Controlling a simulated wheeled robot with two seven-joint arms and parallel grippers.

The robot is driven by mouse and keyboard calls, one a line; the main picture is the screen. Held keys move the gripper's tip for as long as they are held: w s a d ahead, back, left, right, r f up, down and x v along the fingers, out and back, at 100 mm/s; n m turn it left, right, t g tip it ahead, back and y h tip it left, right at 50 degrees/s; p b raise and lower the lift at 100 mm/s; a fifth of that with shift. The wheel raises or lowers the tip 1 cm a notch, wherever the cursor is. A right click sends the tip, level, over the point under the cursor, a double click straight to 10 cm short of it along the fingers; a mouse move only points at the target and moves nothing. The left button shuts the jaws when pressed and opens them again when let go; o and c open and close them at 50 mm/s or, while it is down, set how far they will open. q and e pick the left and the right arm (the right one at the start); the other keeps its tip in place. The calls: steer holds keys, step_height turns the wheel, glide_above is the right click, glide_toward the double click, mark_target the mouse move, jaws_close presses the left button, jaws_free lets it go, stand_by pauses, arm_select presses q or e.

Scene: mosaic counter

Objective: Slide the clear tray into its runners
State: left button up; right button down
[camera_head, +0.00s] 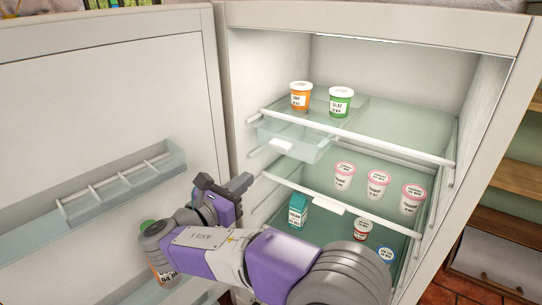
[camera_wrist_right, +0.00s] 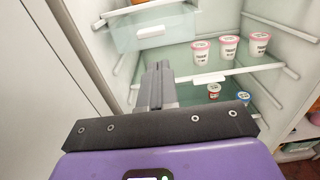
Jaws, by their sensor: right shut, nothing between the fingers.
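The clear tray (camera_head: 313,148) with its white handle (camera_head: 281,145) hangs level under the left part of the upper glass shelf in the open fridge. Its front face is near the shelf's front rail; I cannot tell whether it is fully back. It also shows in the right wrist view (camera_wrist_right: 172,30), ahead of the fingers. The runners cannot be clearly made out. My right gripper (camera_head: 243,183) is shut and empty, in front of the fridge, below and left of the tray and apart from it. Its closed fingers show in the wrist view (camera_wrist_right: 156,82). My left gripper is not in view.
An orange tub (camera_head: 300,97) and a green tub (camera_head: 341,102) stand on the upper shelf. Several pink-lidded cups (camera_head: 378,183) stand on the middle shelf (camera_head: 327,208). A teal carton (camera_head: 298,210) is lower down. The open door (camera_head: 100,110) with its clear rack (camera_head: 125,183) is at left.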

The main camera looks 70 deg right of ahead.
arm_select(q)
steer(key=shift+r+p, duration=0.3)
arm_select(e)
steer(key=x, duration=1.3)
steer(key=shift+d+f, duration=0.2)
steer(key=shift+d, duration=0.05)
steer(key=shift+w, duration=0.15)
